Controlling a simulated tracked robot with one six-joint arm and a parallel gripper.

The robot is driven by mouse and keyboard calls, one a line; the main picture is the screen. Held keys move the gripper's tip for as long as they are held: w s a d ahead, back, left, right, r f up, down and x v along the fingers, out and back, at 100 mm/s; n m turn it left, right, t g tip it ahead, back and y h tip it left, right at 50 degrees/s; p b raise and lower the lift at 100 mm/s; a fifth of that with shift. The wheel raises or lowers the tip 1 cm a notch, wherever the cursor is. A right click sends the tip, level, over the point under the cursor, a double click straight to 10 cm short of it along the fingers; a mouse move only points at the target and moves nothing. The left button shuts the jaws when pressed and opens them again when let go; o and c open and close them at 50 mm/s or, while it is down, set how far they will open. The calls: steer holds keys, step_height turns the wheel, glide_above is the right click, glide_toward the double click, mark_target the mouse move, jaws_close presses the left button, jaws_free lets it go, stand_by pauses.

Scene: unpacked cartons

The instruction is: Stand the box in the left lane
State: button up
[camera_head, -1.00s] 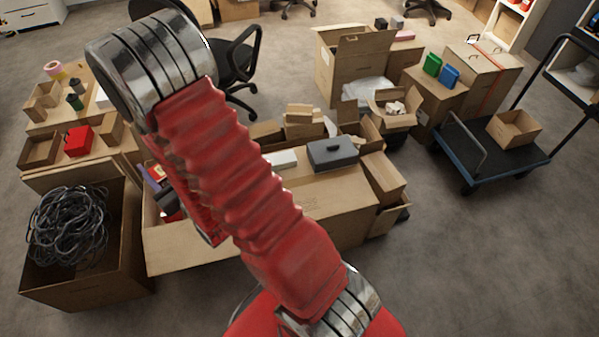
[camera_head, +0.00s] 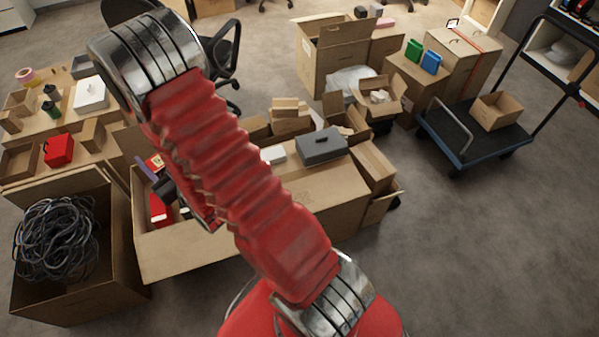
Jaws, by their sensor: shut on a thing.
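My red arm crosses the middle of the view and hides much of the large open carton (camera_head: 190,262). My gripper cannot be made out; the arm's far end is behind its own links. Inside the carton's left part, left of the arm, I see a red item (camera_head: 157,209), a dark grey piece (camera_head: 165,188) and a purple edge (camera_head: 146,172). I cannot tell which of these, if any, is the task's box. No left lane can be made out.
A carton of black cables (camera_head: 58,240) stands at the left. A table (camera_head: 112,140) with a red box (camera_head: 59,150) and a white box (camera_head: 91,94) is behind it. A grey case (camera_head: 321,146) lies right of my arm. A cart (camera_head: 470,140) stands right; front-right floor is clear.

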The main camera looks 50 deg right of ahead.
steer(key=d+f+m+h, duration=0.15)
steer(key=d+f, duration=0.45)
steer(key=d, duration=0.6)
steer(key=d+f+m+h, duration=0.1)
steer(key=d+f+h, duration=0.3)
steer(key=d, duration=0.8)
steer(key=s+d+f+m+g+h, duration=0.1)
steer(key=s+d+f, duration=0.5)
steer(key=d, duration=0.4)
steer(key=s+d+f+m+g+h, duration=0.1)
steer(key=s+d+f+m, duration=0.1)
steer(key=s+d+f, duration=0.5)
steer(key=d, duration=0.3)
steer(key=shift+s+f+g+h, duration=0.25)
steer(key=shift+s+g+h, duration=0.05)
steer(key=shift+s+h, duration=0.05)
steer(key=shift+f, duration=2.95)
steer(key=shift+f, duration=2.05)
